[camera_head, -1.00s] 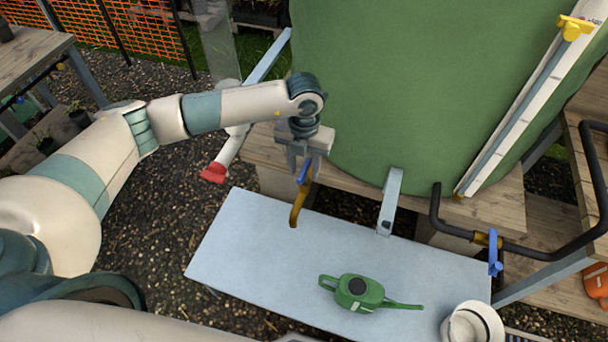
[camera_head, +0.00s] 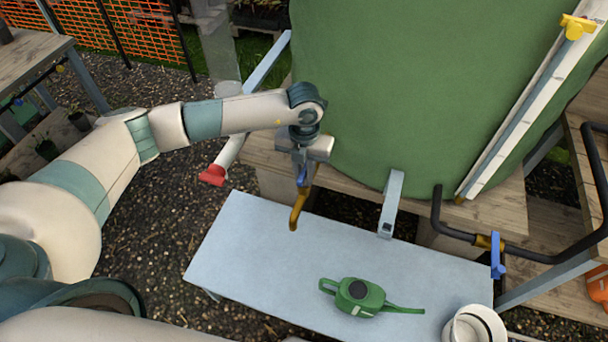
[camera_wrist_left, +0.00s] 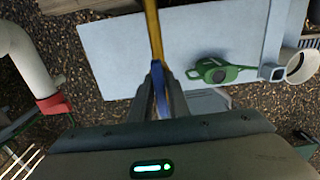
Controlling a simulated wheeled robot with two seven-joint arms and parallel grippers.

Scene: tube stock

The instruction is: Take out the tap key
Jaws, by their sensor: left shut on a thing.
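A brass tap (camera_head: 297,210) with a blue handle, which looks like the tap key (camera_head: 302,178), shows at the tank's lower left, above the pale blue bench top. My left gripper (camera_head: 301,168) reaches down over it and is shut on the blue handle. In the left wrist view the blue handle (camera_wrist_left: 160,98) sits between the two fingers (camera_wrist_left: 159,80), and the brass part (camera_wrist_left: 153,30) extends away beyond them. Where the handle joins the tap is too small to tell. My right gripper is not in view.
A green tank (camera_head: 420,90) stands behind. The pale bench (camera_head: 250,250) carries a green watering can (camera_head: 358,296); a white pot (camera_head: 474,325) is at its right end. A second blue-handled tap (camera_head: 497,262) is on a black pipe. A red-ended white pipe (camera_head: 212,174) is left of the gripper.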

